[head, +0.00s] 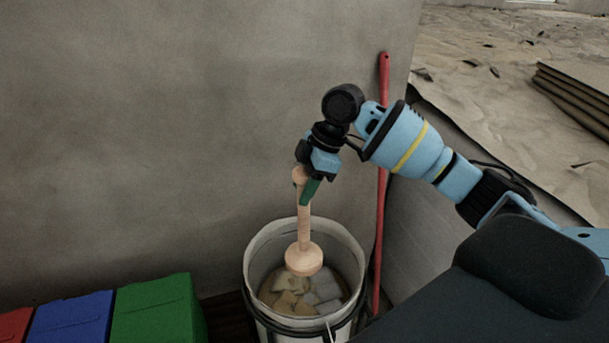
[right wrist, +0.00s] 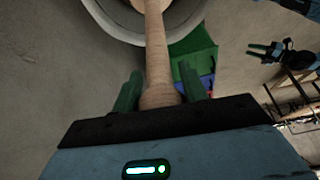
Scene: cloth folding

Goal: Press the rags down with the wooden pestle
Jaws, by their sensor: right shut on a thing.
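My right gripper (head: 306,186) is shut on the wooden pestle (head: 304,226), near its upper end. The pale pestle hangs nearly upright, its wide round foot over the bucket's opening. In the right wrist view the pestle (right wrist: 156,50) runs between the green fingers (right wrist: 160,92). The rags (head: 306,298), pale tan and grey, lie inside the white bucket (head: 256,240). The foot appears above them; I cannot tell the exact gap. What seems to be my left gripper (right wrist: 268,51) shows small in the right wrist view, away from the bucket; its opening is unclear.
A red pole (head: 381,220) leans at the wall just right of the bucket. Green (head: 155,310), blue (head: 70,318) and red (head: 14,324) boxes stand at lower left. A grey wall (head: 180,120) rises close behind. Stacked boards (head: 575,98) lie at upper right.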

